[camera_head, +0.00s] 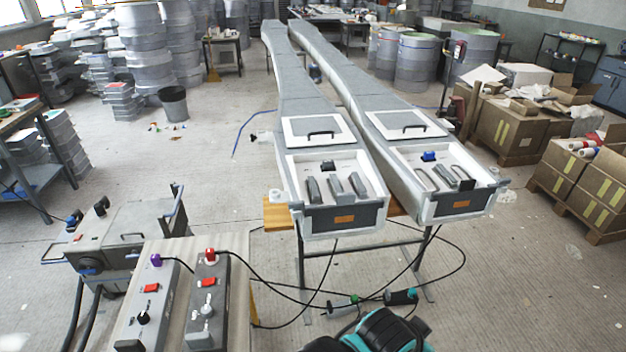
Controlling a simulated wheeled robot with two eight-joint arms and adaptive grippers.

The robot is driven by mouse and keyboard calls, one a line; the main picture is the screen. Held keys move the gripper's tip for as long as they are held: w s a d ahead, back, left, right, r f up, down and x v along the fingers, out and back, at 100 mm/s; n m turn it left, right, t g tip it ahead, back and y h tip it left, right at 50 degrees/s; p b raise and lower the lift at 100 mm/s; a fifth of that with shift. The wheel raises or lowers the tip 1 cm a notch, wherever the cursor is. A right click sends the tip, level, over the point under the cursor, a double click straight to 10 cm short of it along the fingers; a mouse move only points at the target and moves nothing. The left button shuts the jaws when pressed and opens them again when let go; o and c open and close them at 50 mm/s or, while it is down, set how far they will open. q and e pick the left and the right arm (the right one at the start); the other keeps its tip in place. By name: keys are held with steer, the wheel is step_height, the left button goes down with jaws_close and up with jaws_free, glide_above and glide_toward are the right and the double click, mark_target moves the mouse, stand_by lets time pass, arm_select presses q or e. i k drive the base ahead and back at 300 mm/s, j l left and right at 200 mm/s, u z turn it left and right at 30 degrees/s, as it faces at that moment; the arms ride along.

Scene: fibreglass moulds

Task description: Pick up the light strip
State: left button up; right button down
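I cannot pick out a light strip with certainty. Two long grey moulds run away from me, and each ends in an open white-rimmed box. The left box (292,185) holds several grey bars (335,186) and a small blue-black part (328,166). The right box (399,170) holds grey bars or loops (443,177) and a blue part (429,156). A panel with a black handle lies behind each box. Neither my left nor my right gripper shows in the head view.
Two grey control boxes (147,305) with knobs and red switches stand at the front left. A black-and-teal shape (377,332) cuts into the bottom edge. Cables and teal-ended tools (401,297) lie on the floor. Cardboard boxes (510,132) are stacked at right.

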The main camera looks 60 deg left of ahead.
mark_target(312, 183)
steer(key=i+u, duration=0.75)
steer(key=i+l+u, duration=0.1)
steer(key=i+u, duration=0.15)
steer(key=u, duration=0.15)
steer(key=i+j+u, duration=0.2)
steer(key=u, duration=0.3)
steer(key=i+j+u, duration=0.15)
steer(key=u, duration=0.35)
steer(key=i+u, duration=0.35)
steer(key=u, duration=0.15)
steer(key=i+l+u, duration=0.1)
steer(key=i+u, duration=0.15)
steer(key=u, duration=0.25)
steer(key=z, duration=0.4)
steer(key=i+j+z, duration=0.1)
steer(key=z, duration=0.25)
steer(key=i+z, duration=0.1)
steer(key=z, duration=0.3)
steer(key=j+z, duration=0.15)
steer(key=z, duration=0.2)
